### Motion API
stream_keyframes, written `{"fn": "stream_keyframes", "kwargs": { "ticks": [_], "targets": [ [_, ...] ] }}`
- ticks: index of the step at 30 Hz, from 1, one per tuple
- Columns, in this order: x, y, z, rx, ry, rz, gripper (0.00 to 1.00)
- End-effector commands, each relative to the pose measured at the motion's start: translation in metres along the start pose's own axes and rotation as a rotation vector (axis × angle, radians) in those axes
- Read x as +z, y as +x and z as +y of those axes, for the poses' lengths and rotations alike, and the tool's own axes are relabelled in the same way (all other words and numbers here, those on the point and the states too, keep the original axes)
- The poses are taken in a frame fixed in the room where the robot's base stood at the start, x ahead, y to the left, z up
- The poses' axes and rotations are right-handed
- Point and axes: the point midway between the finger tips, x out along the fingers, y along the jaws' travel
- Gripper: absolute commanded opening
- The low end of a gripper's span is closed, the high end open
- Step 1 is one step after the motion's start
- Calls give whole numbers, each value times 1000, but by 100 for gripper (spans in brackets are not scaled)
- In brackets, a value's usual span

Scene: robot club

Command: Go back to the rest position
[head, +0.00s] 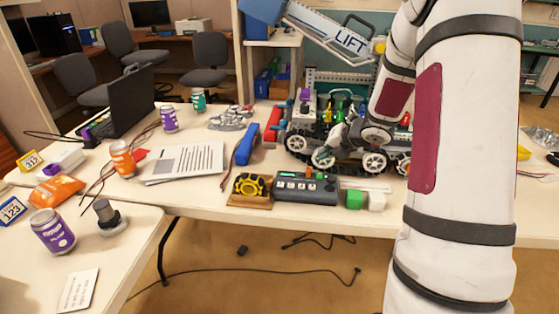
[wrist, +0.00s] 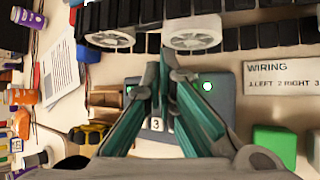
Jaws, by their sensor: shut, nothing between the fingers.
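My gripper (wrist: 159,80) is shut and empty in the wrist view. Its fingertips are together over the grey control box (wrist: 222,78), just in front of the robot vehicle's white wheels (wrist: 198,38). In the head view my arm comes down from the upper right. My gripper's end there is largely hidden among the vehicle's parts. The tracked vehicle (head: 297,143) with white wheels stands on the table behind the control box (head: 305,188). I cannot tell from these views whether my fingertips touch the box.
A green block (head: 354,199) and a white block (head: 376,201) stand right of the box. A yellow-black part (head: 250,186) and a blue battery-like block (head: 247,145) lie left of it. Cans, papers (head: 184,163) and a laptop (head: 121,101) fill the left. A LIFT sign (head: 335,37) stands behind.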

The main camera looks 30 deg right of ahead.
Motion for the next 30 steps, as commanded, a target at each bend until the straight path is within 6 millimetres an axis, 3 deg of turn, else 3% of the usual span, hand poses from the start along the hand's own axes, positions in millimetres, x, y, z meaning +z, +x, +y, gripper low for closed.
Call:
{"fn": "stream_keyframes", "kwargs": {
  "ticks": [7,11,15,20,26,30],
  "targets": [
    [5,-8,7,-11,28,-18,0],
    [22,-42,31,-59,167,-93,0],
    [35,-104,63,-120,445,-212,0],
    [26,-179,92,-159,810,-321,0],
    [-20,-270,116,-187,1287,-389,0],
    [-70,-328,126,-221,1620,-384,0]
  ]
}}
